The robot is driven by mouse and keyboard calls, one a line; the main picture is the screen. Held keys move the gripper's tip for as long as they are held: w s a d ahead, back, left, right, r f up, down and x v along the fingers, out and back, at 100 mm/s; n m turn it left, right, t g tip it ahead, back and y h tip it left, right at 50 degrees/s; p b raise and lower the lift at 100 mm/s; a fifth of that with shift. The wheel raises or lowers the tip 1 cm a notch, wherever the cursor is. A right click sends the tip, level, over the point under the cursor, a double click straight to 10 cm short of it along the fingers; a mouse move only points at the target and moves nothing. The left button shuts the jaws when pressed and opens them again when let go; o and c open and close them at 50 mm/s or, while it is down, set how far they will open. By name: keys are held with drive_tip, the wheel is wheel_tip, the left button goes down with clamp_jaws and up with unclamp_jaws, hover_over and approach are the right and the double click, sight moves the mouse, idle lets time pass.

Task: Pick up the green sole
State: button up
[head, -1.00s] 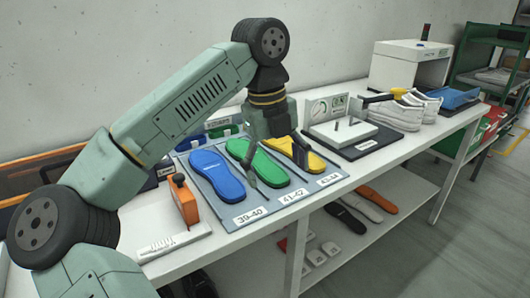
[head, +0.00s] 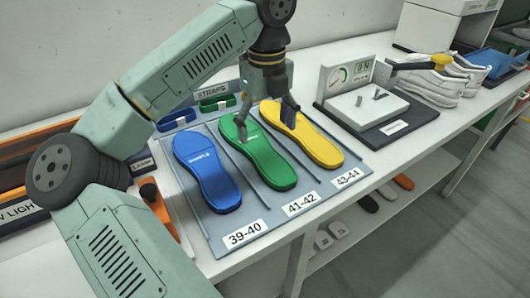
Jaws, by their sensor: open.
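The green sole (head: 262,161) lies flat in the middle lane of a grey tray (head: 202,219), above the label 41-42. A blue sole (head: 208,171) lies in the lane to its left, labelled 39-40, and a yellow sole (head: 313,144) in the lane to its right, labelled 43-44. I cannot tell whether the fingers touch the sole. My arm hides part of the tray's back.
Blue and green straps (head: 217,102) sit in holders behind the soles. A white gauge fixture (head: 368,104) stands on a dark base to the right, with white shoes (head: 440,83) beyond it. An orange tool (head: 153,192) is at the tray's left. Soles lie on the lower shelf.

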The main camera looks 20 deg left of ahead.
sight(265, 154)
drive_tip(key=shift+s+f+p, duration=0.15)
drive_tip(key=shift+f+p, duration=0.35)
drive_tip(key=shift+f, duration=1.1)
drive_tip(key=shift+s+f+p, duration=0.1)
drive_tip(key=shift+f+p, duration=0.4)
drive_tip(key=shift+f, duration=1.05)
drive_tip(key=shift+a, duration=0.1)
drive_tip(key=c, duration=1.4)
drive_tip(key=shift+c, duration=0.2)
